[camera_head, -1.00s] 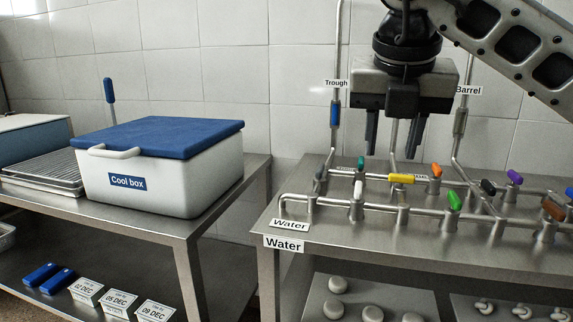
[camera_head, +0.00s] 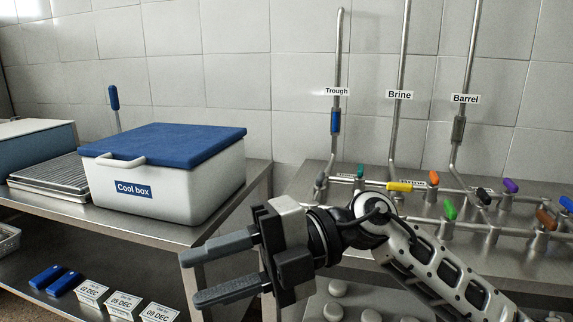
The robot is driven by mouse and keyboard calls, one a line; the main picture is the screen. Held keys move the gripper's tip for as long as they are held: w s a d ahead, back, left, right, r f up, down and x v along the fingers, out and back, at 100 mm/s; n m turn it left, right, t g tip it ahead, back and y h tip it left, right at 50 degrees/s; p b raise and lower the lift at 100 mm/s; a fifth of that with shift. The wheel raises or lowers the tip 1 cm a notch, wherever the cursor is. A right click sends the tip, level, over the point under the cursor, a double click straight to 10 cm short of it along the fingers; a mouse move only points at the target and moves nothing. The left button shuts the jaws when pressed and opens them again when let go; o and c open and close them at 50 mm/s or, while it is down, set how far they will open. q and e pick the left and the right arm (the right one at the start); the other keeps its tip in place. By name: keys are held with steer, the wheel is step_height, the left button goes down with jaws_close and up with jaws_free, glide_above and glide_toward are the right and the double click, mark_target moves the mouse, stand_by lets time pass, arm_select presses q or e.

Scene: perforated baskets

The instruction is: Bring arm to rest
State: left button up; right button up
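My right gripper (camera_head: 222,272) is in the lower middle of the head view. Its two grey fingers point left and stand apart with nothing between them. Its arm (camera_head: 425,265) comes in from the lower right and passes in front of the right table's front edge. The gripper shows in front of the gap between the two tables and the left table's right leg. My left gripper is not in view.
The right table (camera_head: 300,190) bears pipes with coloured valve handles, such as a yellow handle (camera_head: 405,186). The left table (camera_head: 150,232) holds a cool box (camera_head: 200,180) with a blue lid. Date blocks (camera_head: 125,305) and blue items (camera_head: 46,276) lie on its lower shelf.

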steer(key=w+d+r+m+t+y+p, duration=0.2)
steer(key=w+d+m+t+y, duration=0.15)
steer(key=m+t+y, duration=0.65)
steer(key=w+d+f+m+t+h, duration=0.4)
steer(key=d+f+m+t+h, duration=0.5)
steer(key=m+t+h, duration=0.75)
arm_select(q)
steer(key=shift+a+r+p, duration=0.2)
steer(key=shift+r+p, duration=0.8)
steer(key=shift+p, duration=0.25)
arm_select(e)
steer(key=s+d+f+m+g+h, duration=0.2)
steer(key=s+d+f+m+g, duration=0.1)
steer(key=f, duration=0.4)
steer(key=s+d+f+m+g+h, duration=0.1)
steer(key=s+d+f+m+g, duration=0.2)
steer(key=s+f, duration=0.3)
steer(key=s+d+f+m+g+h, duration=0.2)
steer(key=s+f+m+g, duration=0.1)
steer(key=f, duration=0.7)
steer(key=shift+s+d+f+m+g+h, duration=0.2)
steer(key=shift+s+d+m+g+h, duration=0.3)
steer(key=shift+s, duration=0.3)
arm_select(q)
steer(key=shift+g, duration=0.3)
arm_select(e)
steer(key=shift+a+t+y, duration=0.1)
steer(key=shift+t+y, duration=0.15)
